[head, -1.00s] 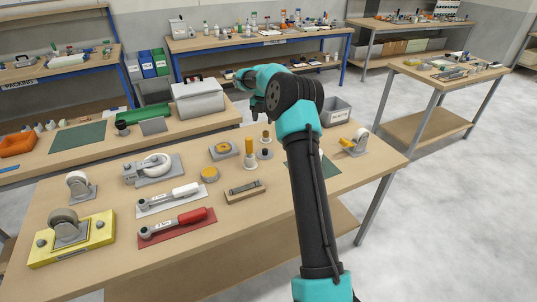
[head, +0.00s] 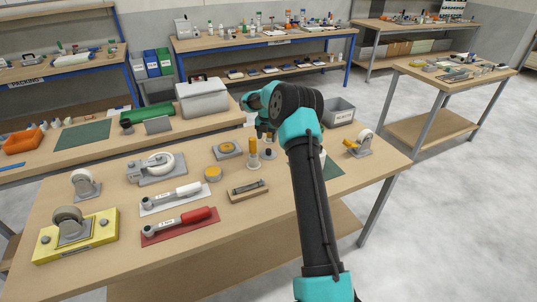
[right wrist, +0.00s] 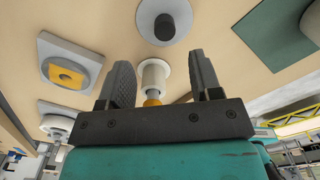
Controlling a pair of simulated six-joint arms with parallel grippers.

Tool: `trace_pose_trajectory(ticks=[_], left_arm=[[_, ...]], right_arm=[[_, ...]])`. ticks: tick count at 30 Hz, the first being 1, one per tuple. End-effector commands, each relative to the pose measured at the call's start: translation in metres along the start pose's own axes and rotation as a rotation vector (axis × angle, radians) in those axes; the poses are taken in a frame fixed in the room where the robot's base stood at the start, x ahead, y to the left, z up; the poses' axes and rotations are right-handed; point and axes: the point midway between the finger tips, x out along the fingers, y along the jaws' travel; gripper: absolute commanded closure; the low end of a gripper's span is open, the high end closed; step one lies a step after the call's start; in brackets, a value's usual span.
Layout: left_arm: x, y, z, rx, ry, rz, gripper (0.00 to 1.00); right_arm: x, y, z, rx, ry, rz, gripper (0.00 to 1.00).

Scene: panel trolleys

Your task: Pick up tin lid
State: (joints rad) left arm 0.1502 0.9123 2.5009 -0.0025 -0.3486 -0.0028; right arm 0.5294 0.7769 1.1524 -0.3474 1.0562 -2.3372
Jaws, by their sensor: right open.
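My right gripper (right wrist: 163,78) is open, its two dark fingers apart and empty above the bench. In the right wrist view a pale cylinder (right wrist: 154,72) with an amber part shows in the gap, partly hidden by the gripper body. A low round yellow-topped tin (head: 213,174) lies on the bench, left of the gripper in the head view. A yellow disc on a grey square plate (head: 227,150) lies behind it. I cannot tell which round piece is the tin lid. In the head view my right arm hides part of the bench. My left gripper is out of view.
An orange-topped post (head: 253,154) stands close to the gripper.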

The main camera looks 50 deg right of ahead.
Motion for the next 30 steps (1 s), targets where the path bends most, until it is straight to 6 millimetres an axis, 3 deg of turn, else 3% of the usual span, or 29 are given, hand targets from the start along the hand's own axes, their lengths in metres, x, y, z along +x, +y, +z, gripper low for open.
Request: trace_pose_trajectory(ticks=[6, 20, 30], left_arm=[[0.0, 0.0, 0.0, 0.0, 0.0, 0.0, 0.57], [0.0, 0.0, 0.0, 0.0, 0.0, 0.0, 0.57], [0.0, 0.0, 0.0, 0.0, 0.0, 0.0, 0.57]], right_arm=[[0.026, -0.001, 0.0, 0.001, 0.001, -0.001, 0.42], [0.034, -0.001, 0.0, 0.001, 0.001, 0.0, 0.42], [0.075, -0.007, 0.0, 0.001, 0.002, -0.001, 0.42]])
